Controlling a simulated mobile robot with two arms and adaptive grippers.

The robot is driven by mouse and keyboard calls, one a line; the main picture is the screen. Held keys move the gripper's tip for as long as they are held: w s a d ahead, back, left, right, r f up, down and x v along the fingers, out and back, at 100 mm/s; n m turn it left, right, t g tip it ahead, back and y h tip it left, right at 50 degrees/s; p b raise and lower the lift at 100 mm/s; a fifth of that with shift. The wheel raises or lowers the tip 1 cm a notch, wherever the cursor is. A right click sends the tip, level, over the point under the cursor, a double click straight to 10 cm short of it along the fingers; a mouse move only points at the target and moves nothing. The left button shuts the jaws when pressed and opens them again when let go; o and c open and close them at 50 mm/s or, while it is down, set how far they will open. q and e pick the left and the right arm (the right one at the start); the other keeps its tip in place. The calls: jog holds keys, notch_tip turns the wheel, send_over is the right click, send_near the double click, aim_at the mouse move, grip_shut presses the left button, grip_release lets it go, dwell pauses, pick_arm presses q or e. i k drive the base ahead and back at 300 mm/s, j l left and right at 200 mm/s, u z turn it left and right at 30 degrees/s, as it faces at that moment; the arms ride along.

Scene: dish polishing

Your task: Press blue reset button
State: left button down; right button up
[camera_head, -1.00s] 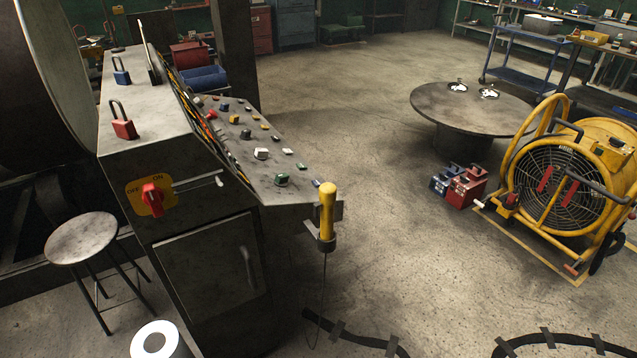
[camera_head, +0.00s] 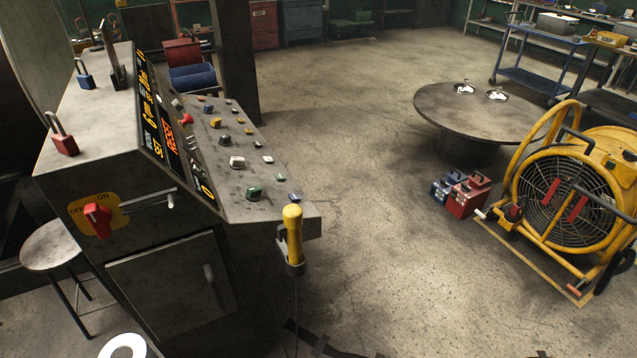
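The grey control console (camera_head: 232,208) stands at the left, its sloped top carrying several coloured buttons and knobs. A small blue button (camera_head: 294,197) sits at the near right corner of that top. Another blue control (camera_head: 207,108) sits at its far end; which one is the reset button I cannot tell. The upright display panel (camera_head: 170,130) shows lit text, including "RESET" in red. Neither of my grippers is in view.
A yellow handheld control (camera_head: 292,230) hangs at the console's near right corner. A stool (camera_head: 50,247) stands at the left. A round table (camera_head: 480,112), red toolbox (camera_head: 467,196) and yellow fan (camera_head: 570,190) stand at the right. The middle floor is clear.

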aim_at(293, 198)
jog(key=i+l, duration=0.3)
jog(key=l, duration=0.15)
jog(key=i+l, duration=0.3)
jog(key=l, duration=0.15)
jog(key=i+l, duration=0.35)
jog(key=k+l+z, duration=0.05)
jog(key=l, duration=0.05)
